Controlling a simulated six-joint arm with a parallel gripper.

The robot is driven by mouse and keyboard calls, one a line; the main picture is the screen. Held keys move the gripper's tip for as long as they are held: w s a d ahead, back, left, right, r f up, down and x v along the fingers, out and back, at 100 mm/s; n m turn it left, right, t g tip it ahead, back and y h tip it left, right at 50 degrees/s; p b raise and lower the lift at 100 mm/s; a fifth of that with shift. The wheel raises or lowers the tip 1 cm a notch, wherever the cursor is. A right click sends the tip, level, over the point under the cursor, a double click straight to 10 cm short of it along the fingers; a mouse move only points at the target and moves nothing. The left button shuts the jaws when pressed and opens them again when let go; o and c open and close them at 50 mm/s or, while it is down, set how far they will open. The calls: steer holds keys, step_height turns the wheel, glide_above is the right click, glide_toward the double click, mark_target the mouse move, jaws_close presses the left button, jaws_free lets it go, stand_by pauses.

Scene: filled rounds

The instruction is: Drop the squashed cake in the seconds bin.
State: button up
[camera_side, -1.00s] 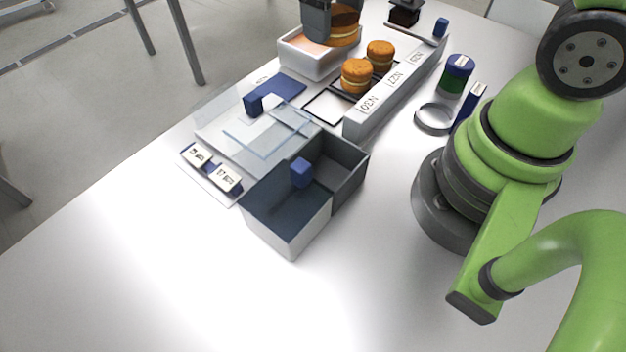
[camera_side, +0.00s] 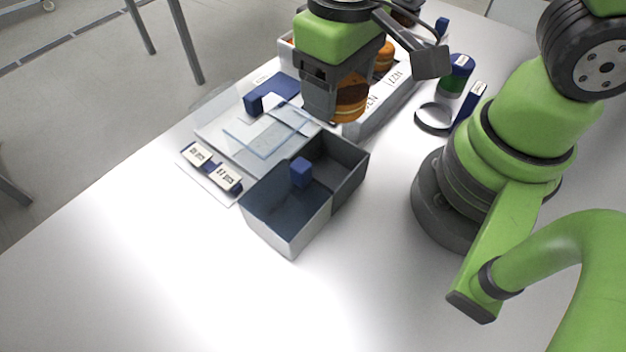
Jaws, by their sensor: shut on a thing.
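My gripper (camera_side: 334,108) is shut on a round cake (camera_side: 351,98), brown on top with a pale filling. One dark finger hides the cake's left side. The cake is held up behind the open grey bin (camera_side: 288,236), apart from it. The bin has a blue-tinted front part and a darker back part. A small blue block (camera_side: 301,172) shows inside it near the middle. I cannot read any label on the bin.
Another cake (camera_side: 384,56) sits behind the gripper, by a pale labelled rail (camera_side: 378,108). Clear panels (camera_side: 262,138) and labelled blocks (camera_side: 211,166) lie left of the bin. A ring (camera_side: 434,118) and green-and-blue jar (camera_side: 456,76) stand right. The front table is clear.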

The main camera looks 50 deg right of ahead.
steer(key=shift+f, duration=2.3)
steer(key=o, duration=0.7)
steer(key=shift+o, duration=0.2)
step_height(320, 180, up, 10)
steer(key=shift+d, duration=0.1)
